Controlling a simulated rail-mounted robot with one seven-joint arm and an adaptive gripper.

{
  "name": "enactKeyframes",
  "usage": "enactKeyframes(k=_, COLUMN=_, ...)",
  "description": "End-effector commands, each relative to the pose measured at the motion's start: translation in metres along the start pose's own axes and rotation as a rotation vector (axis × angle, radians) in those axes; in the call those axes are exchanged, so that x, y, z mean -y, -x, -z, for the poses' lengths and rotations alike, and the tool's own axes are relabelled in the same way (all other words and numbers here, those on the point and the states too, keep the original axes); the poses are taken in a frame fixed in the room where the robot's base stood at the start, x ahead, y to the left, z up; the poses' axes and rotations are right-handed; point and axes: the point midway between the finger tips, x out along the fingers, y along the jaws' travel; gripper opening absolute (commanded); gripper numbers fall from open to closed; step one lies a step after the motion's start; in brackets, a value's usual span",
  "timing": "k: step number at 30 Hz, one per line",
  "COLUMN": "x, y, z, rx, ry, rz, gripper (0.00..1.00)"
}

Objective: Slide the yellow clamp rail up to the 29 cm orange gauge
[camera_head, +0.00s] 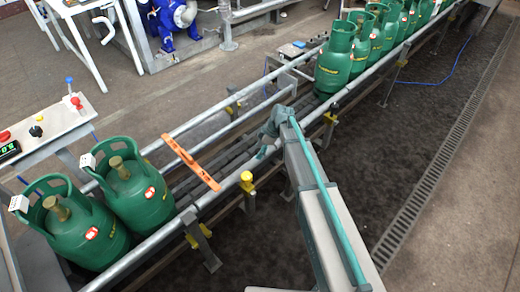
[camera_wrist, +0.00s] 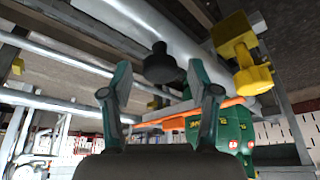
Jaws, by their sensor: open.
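The orange gauge (camera_head: 190,162) is a flat bar lying across the conveyor, between the far and near guide rails. In the wrist view the gauge (camera_wrist: 195,113) shows beyond my fingers. The near clamp rail (camera_head: 215,194) is a grey pipe with yellow clamp knobs, one of them (camera_head: 246,181) just right of the gauge's near end. In the wrist view a yellow clamp (camera_wrist: 240,52) sits right of my fingers, beside the pale pipe (camera_wrist: 150,28). My gripper (camera_wrist: 160,78) is open, with a dark round knob (camera_wrist: 160,64) showing between its fingers. In the head view my gripper (camera_head: 266,142) is at the near rail, its fingertips partly hidden.
Two green cylinders (camera_head: 138,195) stand on the conveyor at lower left, and a row of green cylinders (camera_head: 335,60) at upper right. A control panel (camera_head: 40,125) stands left. The floor right of the conveyor is clear up to a drain grate (camera_head: 430,175).

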Motion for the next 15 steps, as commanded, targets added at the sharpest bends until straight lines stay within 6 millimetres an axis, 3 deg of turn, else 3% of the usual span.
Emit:
enactKeyframes(k=6, x=0.0, y=-0.0002, z=0.0, rx=0.0, ry=0.0, rz=0.0, gripper=0.59)
enactKeyframes(k=15, x=0.0, y=0.0, z=0.0, rx=0.0, ry=0.0, rz=0.0, gripper=0.09)
